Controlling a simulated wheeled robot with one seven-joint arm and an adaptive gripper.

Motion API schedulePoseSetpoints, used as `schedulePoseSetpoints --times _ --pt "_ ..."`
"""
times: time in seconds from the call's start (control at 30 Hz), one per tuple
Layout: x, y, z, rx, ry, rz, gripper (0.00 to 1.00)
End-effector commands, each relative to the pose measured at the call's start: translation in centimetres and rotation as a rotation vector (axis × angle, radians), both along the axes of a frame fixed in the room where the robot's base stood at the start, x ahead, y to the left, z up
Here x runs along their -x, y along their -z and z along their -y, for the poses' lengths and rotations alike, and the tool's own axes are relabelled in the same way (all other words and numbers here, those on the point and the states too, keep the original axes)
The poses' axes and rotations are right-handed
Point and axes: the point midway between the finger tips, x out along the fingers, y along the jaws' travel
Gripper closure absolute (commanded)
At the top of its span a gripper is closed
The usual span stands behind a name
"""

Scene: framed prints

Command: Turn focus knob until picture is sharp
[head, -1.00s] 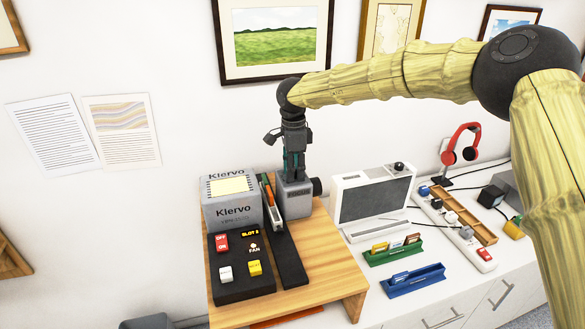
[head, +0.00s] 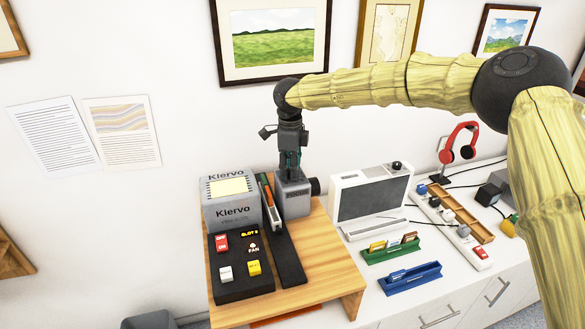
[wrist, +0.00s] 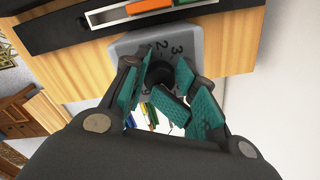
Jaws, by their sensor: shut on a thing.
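A small grey box (head: 293,201) with a dark lens (head: 316,187) on its right side stands at the back right of the wooden stand. In the wrist view, its grey top (wrist: 213,40) carries numbers, with a 2 and a 3 readable. A dark round knob (wrist: 160,73) stands on that top. My gripper (head: 292,173) points straight down onto the box. In the wrist view, my gripper's teal finger pads (wrist: 160,88) are closed around the knob, partly hiding it and the dial. I cannot identify a projected picture in either view.
A white device (head: 398,184) and card holders (head: 411,279) are to the right. Framed prints (head: 275,45) hang behind my arm.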

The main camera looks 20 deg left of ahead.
Motion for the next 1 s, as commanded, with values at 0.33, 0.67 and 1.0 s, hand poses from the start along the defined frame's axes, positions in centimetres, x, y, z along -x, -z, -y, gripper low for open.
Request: schedulePoseSetpoints --times 0.33,0.67,1.0 --pt "-0.7 -0.6 0.5 -0.003 0.022 0.011 0.99" --pt "-0.4 -0.2 0.3 0.001 0.016 0.005 0.49" --pt "-0.3 -1.5 0.3 0.002 0.016 0.004 0.49"
